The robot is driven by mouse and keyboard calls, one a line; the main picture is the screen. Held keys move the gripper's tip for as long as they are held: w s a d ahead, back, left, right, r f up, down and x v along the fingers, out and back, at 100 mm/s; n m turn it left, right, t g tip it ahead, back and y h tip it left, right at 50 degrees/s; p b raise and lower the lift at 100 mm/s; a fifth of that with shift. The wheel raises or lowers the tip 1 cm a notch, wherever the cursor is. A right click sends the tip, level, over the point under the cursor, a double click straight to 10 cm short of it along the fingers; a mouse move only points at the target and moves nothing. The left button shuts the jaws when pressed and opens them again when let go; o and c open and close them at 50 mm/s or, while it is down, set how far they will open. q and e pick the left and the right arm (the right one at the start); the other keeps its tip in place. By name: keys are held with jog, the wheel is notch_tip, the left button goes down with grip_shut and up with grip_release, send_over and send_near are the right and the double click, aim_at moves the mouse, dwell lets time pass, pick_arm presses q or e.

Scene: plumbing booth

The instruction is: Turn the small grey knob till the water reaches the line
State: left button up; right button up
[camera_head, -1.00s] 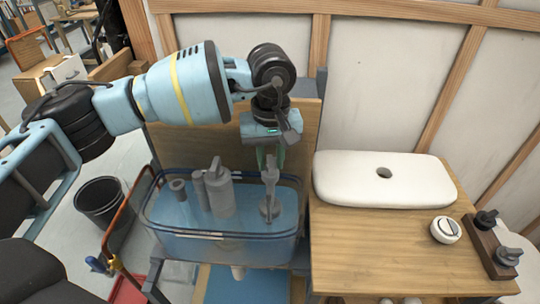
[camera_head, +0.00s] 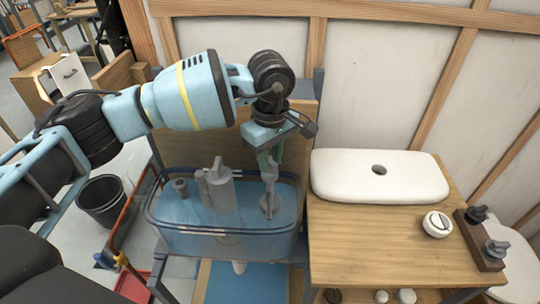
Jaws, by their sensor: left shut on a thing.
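A clear tank (camera_head: 222,243) with blue-tinted water stands at the middle left. Inside it are a grey upright valve body (camera_head: 221,192) and, to its right, a grey fill fitting (camera_head: 270,200) with a round base. My left gripper (camera_head: 269,160) points down over the tank and is shut at the top of the right fitting. The small grey knob is not clearly visible there; the fingers cover that spot. A fill line on the tank cannot be made out. My right gripper is not in view.
A black bucket (camera_head: 101,203) stands on the floor at left.

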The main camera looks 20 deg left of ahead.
aim_at(270, 161)
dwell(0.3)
pick_arm(q)
jog(key=o, duration=0.7)
jog(key=shift+r, duration=3.9)
jog(key=shift+s+f, duration=0.1)
